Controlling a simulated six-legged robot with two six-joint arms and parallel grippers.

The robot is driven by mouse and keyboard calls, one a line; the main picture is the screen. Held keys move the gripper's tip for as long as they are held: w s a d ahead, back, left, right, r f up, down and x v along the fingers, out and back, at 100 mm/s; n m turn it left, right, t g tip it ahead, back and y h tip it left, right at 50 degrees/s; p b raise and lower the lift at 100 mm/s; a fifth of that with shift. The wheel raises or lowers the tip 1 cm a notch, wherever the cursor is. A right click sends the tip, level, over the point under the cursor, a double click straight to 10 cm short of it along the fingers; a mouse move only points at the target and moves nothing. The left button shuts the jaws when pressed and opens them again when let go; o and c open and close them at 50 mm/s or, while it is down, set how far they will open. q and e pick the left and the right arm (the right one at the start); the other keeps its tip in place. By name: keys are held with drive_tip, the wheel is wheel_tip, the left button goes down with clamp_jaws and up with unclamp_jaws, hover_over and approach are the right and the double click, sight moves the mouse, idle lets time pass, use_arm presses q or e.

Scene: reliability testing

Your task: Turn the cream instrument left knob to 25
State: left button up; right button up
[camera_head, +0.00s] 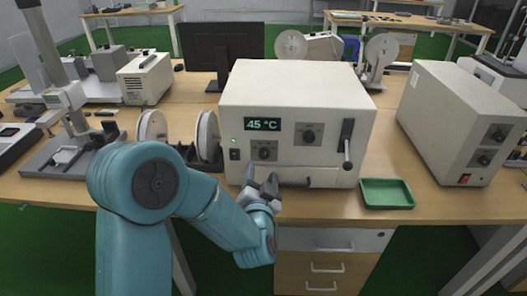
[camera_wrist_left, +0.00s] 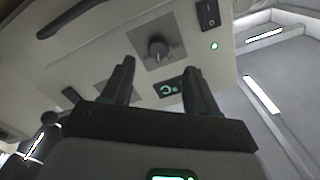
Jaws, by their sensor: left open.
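The cream instrument (camera_head: 298,95) stands on the bench, with its display (camera_head: 262,124) reading 45 °C. Its left knob (camera_head: 264,152) sits low on the front, below the display. A second knob (camera_head: 308,136) is higher to the right. My left gripper (camera_head: 262,187) is open and empty, just below and in front of the left knob, fingers pointing toward the panel. In the left wrist view the left knob (camera_wrist_left: 158,48) lies beyond the fingertips, roughly between the two fingers and apart from them. Part of the display (camera_wrist_left: 170,88) shows between the fingers. My right gripper is not in view.
A lever (camera_head: 347,145) is on the instrument's right front. A switch (camera_head: 234,155) is left of the knob. A green tray (camera_head: 387,194) lies to the right. White reels (camera_head: 207,136) stand at the left, close to my arm. Another cream box (camera_head: 455,115) stands far right.

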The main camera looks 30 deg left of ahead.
sight(263, 157)
use_arm(q)
drive_tip(key=x, duration=0.6)
drive_tip(key=shift+w+a+f, duration=0.1)
drive_tip(key=shift+w, duration=0.25)
drive_tip(key=c, duration=1)
